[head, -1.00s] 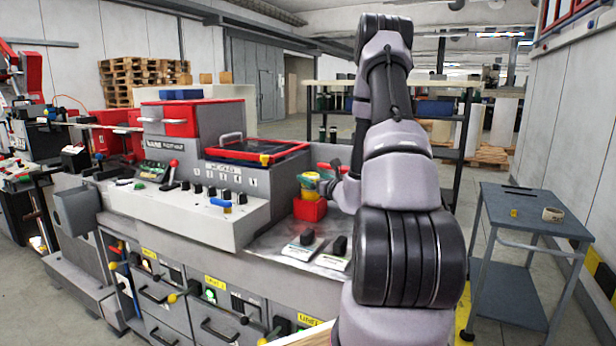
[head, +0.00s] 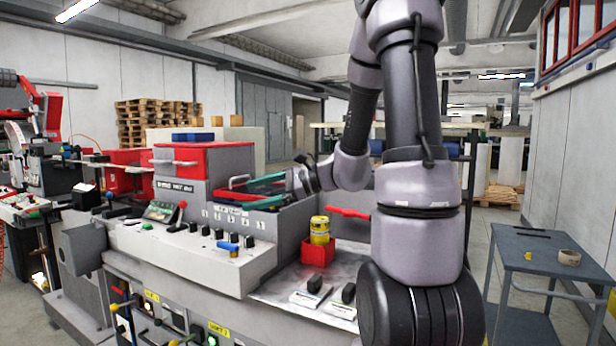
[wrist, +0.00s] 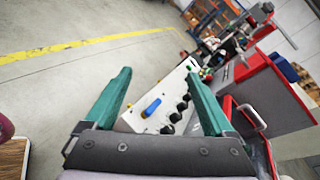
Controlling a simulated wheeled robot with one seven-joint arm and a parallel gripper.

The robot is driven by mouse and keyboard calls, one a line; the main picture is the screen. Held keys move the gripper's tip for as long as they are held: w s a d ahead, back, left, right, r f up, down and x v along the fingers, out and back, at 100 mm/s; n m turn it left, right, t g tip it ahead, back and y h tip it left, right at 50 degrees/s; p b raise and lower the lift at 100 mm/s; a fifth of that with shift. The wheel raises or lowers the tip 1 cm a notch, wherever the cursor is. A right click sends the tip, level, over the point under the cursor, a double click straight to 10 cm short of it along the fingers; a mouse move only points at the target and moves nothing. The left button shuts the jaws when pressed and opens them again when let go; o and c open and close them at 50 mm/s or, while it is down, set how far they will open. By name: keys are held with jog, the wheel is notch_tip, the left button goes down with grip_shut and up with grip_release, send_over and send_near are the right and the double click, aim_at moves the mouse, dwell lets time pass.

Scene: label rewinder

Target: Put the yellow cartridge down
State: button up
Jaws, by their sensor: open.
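The yellow cartridge (head: 320,230) stands upright in the red holder (head: 318,253) on the grey machine top in the head view. Its lower part is hidden by the holder's walls. My gripper (head: 254,192) is up and to the left of it, over the machine's panel, with its teal fingers spread and nothing between them. The wrist view shows the two teal fingers of my gripper (wrist: 158,95) wide apart and empty. The cartridge does not show in the wrist view.
The sloped control panel (head: 185,246) with black knobs and a blue lever (head: 229,247) lies below my gripper. A red-topped box (head: 205,158) rises behind. A grey side table (head: 545,250) at the right holds a small ring.

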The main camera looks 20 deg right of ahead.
jog(key=s+a+r+n+g+h, duration=0.15)
jog(key=s+n+g+h, duration=0.3)
jog(key=s+n, duration=0.6)
jog(key=s+d+r+n+t+h, duration=0.2)
jog(key=s+d+r+t+h, duration=0.2)
jog(key=s+d+r+h, duration=0.1)
jog(key=s+d+h, duration=0.1)
jog(key=s+d, duration=0.1)
jog(key=shift+d+n+h, duration=0.3)
jog(key=shift+n+h, duration=0.05)
jog(key=shift+t, duration=0.25)
